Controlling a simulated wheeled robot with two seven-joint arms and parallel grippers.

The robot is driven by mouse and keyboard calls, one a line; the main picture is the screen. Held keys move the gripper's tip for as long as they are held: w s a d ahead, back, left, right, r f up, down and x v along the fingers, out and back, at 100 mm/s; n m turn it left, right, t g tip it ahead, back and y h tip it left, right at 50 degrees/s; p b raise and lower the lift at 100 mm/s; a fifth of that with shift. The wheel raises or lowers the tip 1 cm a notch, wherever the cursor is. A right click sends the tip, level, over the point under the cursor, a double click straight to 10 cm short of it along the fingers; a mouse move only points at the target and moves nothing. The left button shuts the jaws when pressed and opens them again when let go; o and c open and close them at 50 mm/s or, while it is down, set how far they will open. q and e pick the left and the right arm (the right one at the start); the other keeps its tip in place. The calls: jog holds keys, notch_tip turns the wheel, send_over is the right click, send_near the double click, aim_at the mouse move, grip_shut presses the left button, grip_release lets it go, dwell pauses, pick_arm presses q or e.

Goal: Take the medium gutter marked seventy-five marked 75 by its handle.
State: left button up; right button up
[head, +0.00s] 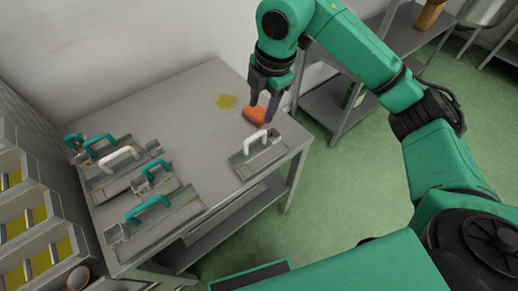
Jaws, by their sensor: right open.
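Several metal gutters with arched handles lie on the grey table (190,110); their marks are too small to read, so I cannot tell which is 75. One gutter with a white handle (256,139) lies near the table's right edge. At the left, one gutter has a white handle (119,156) and others have teal handles, among them a front one (148,206), a middle one (158,166) and a back one (99,141). My right gripper (262,105) is open, pointing down at an orange block (256,116), behind the right-hand gutter. Its exact contact with the block is unclear. My left gripper is out of view.
Bins with yellow contents (38,215) stand along the left. A metal shelf unit (325,110) stands beyond the table at the right. The table's middle is mostly clear, and green floor (340,200) is open at the right.

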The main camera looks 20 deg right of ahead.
aim_at(257, 134)
jog(key=p+x, duration=0.1)
jog(key=x, duration=0.3)
jog(key=p+x, duration=0.2)
jog(key=x, duration=0.3)
jog(key=p+x, duration=0.1)
jog(key=x, duration=0.3)
jog(key=shift+d+f, duration=0.3)
jog(key=shift+f, duration=0.05)
jog(key=shift+w+f, duration=0.15)
jog(key=shift+f, duration=0.2)
grip_shut()
jog(key=shift+r, duration=0.1)
